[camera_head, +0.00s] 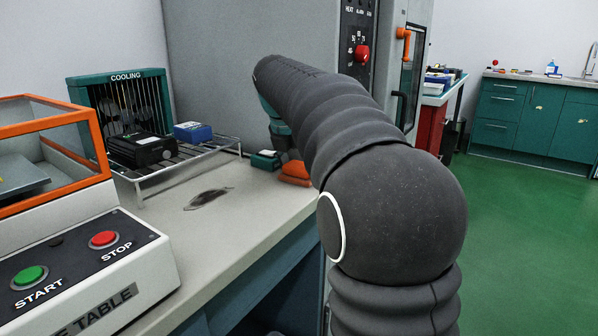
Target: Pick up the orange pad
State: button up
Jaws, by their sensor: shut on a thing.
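The orange pad (295,172) lies at the back right of the grey bench, partly hidden behind my arm. It looks folded or layered. My gripper (287,156) points down at the pad from above and is shut on it. My dark arm covers much of the gripper, so its fingertips show only in part. The pad appears to be at bench height; I cannot tell whether it touches the bench top.
A small teal block (265,160) sits just left of the pad. A wire rack (190,160) holds a black box (142,150) and a blue box (193,131) before the cooling unit (118,90). A dark stain (208,198) marks the bench. A start-stop panel (85,260) stands front left.

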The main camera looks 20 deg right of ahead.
aim_at(300, 165)
jog(key=shift+f, duration=0.25)
notch_tip(300, 165, up, 4)
jog(key=shift+r+p, duration=0.2)
jog(key=shift+p, duration=0.5)
jog(key=shift+s+d+r+p, duration=0.1)
jog(key=shift+s+d+r, duration=1)
jog(key=shift+s+d, duration=0.3)
jog(key=shift+s+d+r+p, duration=0.15)
jog(key=shift+s+d+r, duration=1)
jog(key=shift+s+d, duration=0.2)
jog(key=shift+s+d+r+p, duration=0.1)
jog(key=shift+s+d+r, duration=1)
jog(key=shift+s+d, duration=0.3)
jog(key=shift+w, duration=0.1)
jog(key=o, duration=0.3)
jog(key=shift+d, duration=0.1)
jog(key=c, duration=0.4)
